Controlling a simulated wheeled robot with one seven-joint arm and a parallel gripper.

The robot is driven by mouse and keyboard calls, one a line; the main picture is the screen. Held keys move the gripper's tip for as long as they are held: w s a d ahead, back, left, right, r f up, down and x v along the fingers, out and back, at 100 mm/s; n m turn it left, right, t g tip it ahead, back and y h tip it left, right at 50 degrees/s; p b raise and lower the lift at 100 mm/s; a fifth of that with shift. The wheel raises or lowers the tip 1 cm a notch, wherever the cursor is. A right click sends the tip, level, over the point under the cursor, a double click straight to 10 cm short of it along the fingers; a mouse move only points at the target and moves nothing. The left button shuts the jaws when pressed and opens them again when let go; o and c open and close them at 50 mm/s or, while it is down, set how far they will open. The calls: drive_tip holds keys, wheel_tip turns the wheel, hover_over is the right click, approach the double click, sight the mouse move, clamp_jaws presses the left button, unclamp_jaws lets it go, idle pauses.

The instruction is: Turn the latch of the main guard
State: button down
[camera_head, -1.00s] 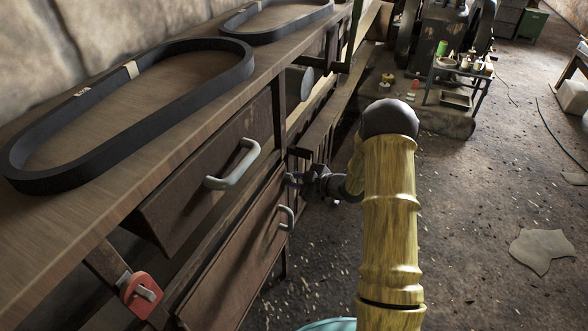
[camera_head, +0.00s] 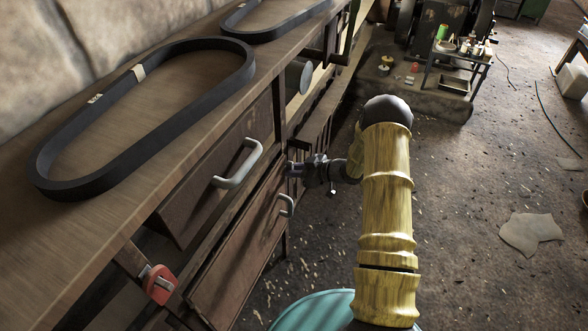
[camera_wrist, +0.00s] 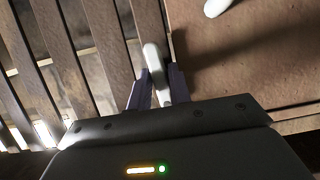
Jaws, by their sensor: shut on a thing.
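The latch, a pale grey bar (camera_wrist: 153,62), stands at the edge of the slatted guard (camera_wrist: 95,55) in the wrist view. My gripper (camera_wrist: 158,85) is shut on it, with a dark finger on each side of the bar. In the head view my gripper (camera_head: 297,169) is at the cabinet front, beside the far edge of the lower door. The latch is too small and hidden to make out there. The slatted guard (camera_head: 322,112) shows beyond my gripper, partly in shadow.
Brown panels carry grey handles, on the drawer (camera_head: 238,165) and the lower door (camera_head: 288,206). Black belts (camera_head: 150,125) lie on the bench top. A red switch (camera_head: 159,284) is at lower left. The floor at right is open, with a pale scrap (camera_head: 530,232).

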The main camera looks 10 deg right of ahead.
drive_tip(key=c, duration=1.4)
unclamp_jaws()
drive_tip(key=shift+s+a, duration=0.1)
drive_tip(key=shift+a, duration=0.05)
